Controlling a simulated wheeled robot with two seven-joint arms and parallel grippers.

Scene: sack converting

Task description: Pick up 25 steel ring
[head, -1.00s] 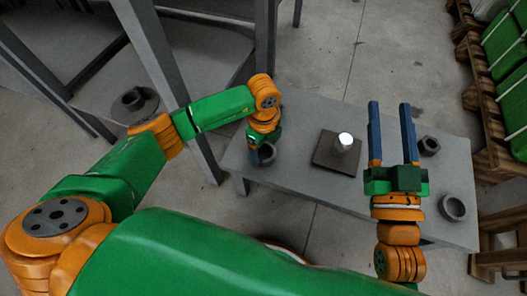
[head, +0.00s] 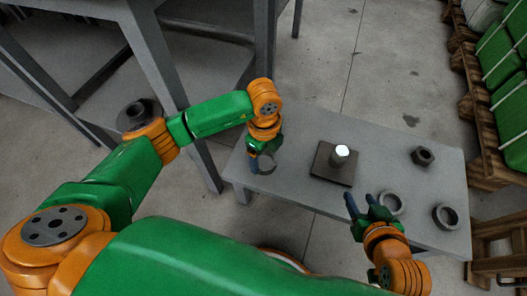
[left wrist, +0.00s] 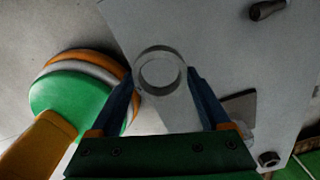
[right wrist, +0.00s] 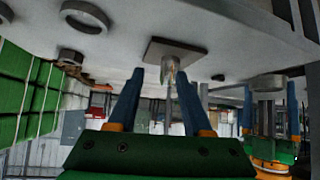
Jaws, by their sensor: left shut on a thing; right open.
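A grey steel ring (head: 266,164) is between the fingers of my left gripper (head: 254,168) near the left end of the grey table. In the left wrist view the ring (left wrist: 160,71) sits between the blue fingertips, its hole facing the camera. My left gripper is shut on it; I cannot tell if it clears the table. Two more rings, one (head: 390,203) beside my right gripper and one (head: 446,216) at the right end, lie on the table. My right gripper (head: 358,200) is open and empty near the front edge. No number is readable on any ring.
A dark square plate with an upright bright-topped post (head: 341,156) stands mid-table. A dark nut (head: 423,156) lies right of it. Pallets with green sacks (head: 500,110) line the right.

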